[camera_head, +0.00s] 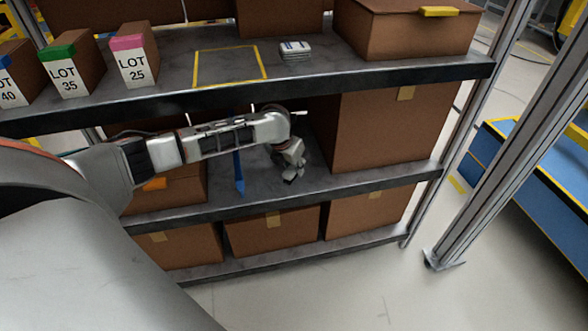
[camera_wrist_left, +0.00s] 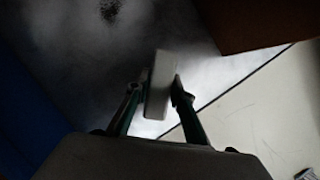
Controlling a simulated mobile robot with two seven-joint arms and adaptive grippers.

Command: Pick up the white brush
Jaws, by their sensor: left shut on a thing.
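My left gripper (camera_head: 292,174) reaches in over the middle shelf, close to its front edge. In the left wrist view its two fingers (camera_wrist_left: 156,92) are shut on a pale, block-shaped thing, which I take to be the white brush (camera_wrist_left: 160,80). Only a narrow face of it shows, and the rest is hidden. In the head view the brush is too small to tell from the gripper. My right gripper is in neither view.
The middle shelf (camera_head: 260,190) holds a large brown box (camera_head: 385,130) right of the gripper and a blue object (camera_head: 239,175) left of it. The upper shelf (camera_head: 330,75) is above my arm. A metal upright (camera_head: 490,150) stands at the right.

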